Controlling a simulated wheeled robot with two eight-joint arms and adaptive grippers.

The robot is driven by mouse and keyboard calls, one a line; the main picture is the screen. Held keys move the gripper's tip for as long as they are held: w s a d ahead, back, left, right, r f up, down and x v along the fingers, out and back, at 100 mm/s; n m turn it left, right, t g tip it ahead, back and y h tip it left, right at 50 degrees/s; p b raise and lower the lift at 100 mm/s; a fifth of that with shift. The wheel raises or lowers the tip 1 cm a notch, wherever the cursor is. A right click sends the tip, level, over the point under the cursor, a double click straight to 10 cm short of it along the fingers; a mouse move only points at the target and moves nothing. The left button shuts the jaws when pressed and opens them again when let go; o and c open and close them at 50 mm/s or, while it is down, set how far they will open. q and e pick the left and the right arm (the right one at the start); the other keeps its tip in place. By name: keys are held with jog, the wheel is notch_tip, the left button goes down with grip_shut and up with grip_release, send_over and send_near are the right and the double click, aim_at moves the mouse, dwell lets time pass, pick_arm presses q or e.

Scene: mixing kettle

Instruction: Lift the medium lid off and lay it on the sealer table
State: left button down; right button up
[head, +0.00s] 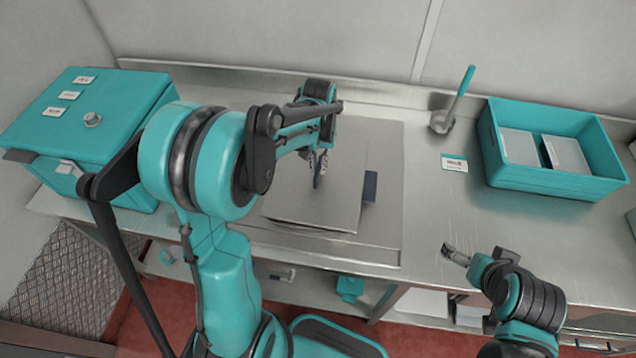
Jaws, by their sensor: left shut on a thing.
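A flat grey rectangular plate, which looks like the medium lid (335,205), is over the middle of the steel sealer table (420,150). My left gripper (318,165) points down at the plate's middle and is shut on a small dark blue upright part there, apparently its handle. My arm covers the plate's left side. I cannot tell whether the plate touches the surface below. A dark blue piece (370,187) shows at its right edge, partly hidden. My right gripper (455,254) is above the table's front right, away from the plate; its finger opening is unclear.
A teal box machine (90,110) with labels stands at the left. A teal crate (540,184) with flat grey packs stands at the back right. A ladle (442,122) with a teal handle and a small label card (454,163) are beside it.

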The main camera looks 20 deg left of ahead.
aim_at(318, 166)
pick_arm(q)
jog(key=shift+r+p, duration=1.4)
jog(key=shift+r, duration=0.75)
jog(key=shift+s+f, duration=0.15)
